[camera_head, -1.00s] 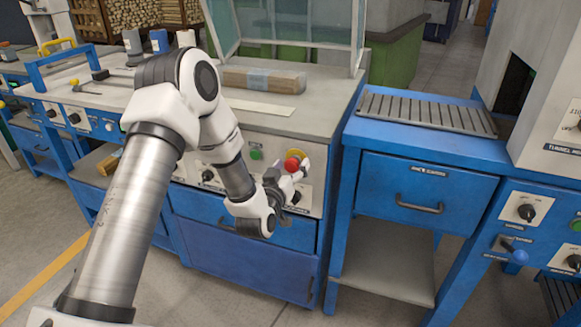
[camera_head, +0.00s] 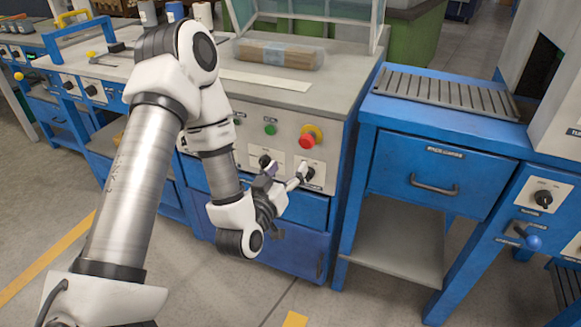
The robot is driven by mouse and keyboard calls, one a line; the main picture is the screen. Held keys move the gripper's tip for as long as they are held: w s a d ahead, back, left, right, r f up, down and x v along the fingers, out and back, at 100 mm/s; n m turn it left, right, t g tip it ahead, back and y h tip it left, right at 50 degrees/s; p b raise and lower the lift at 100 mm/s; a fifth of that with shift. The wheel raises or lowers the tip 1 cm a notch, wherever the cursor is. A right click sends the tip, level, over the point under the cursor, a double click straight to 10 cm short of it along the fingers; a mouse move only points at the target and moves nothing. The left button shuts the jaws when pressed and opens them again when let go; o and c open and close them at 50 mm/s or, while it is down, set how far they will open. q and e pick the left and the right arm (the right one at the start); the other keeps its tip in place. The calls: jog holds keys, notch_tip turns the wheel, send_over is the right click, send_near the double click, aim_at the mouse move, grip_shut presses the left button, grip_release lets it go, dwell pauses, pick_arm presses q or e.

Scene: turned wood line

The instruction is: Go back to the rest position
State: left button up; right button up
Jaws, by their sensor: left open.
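My left arm reaches in from the lower left, bent at a high elbow. My left gripper (camera_head: 285,178) is open and empty in front of the control panel (camera_head: 240,141) of the blue workbench, close to a black rotary knob (camera_head: 308,173). I cannot tell whether it touches the panel. A red mushroom button (camera_head: 308,139) with a yellow collar sits uncovered above the gripper. A green button (camera_head: 270,129) is to its left. My right gripper is not in view.
A wrapped wooden bundle (camera_head: 280,55) lies on the bench top under a clear guard. To the right stands a blue table with a slatted top (camera_head: 450,94) and a drawer (camera_head: 432,182). A blue-knobbed lever (camera_head: 533,242) sticks out at far right. Open floor lies in front.

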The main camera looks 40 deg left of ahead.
pick_arm(q)
jog(key=shift+f, duration=0.1)
jog(key=s+d+f+m+g+h, duration=0.2)
jog(key=s+d+f+g, duration=0.3)
jog(key=f, duration=0.5)
jog(key=s+d+f+m+g+h, duration=0.1)
jog(key=s+d+f+m+g, duration=0.15)
jog(key=s+f, duration=0.5)
jog(key=s+d+f+m+g+h, duration=0.15)
jog(key=s+d+f+g, duration=0.3)
jog(key=f, duration=0.65)
jog(key=s+g+p, duration=0.2)
jog(key=s+g, duration=0.4)
jog(key=s, duration=0.3)
notch_tip(320, 180, up, 14)
jog(key=p, duration=1.4)
jog(key=shift+a+n+t, duration=0.25)
jog(key=shift+n+t, duration=0.05)
jog(key=shift+n, duration=0.1)
jog(key=shift+r, duration=0.1)
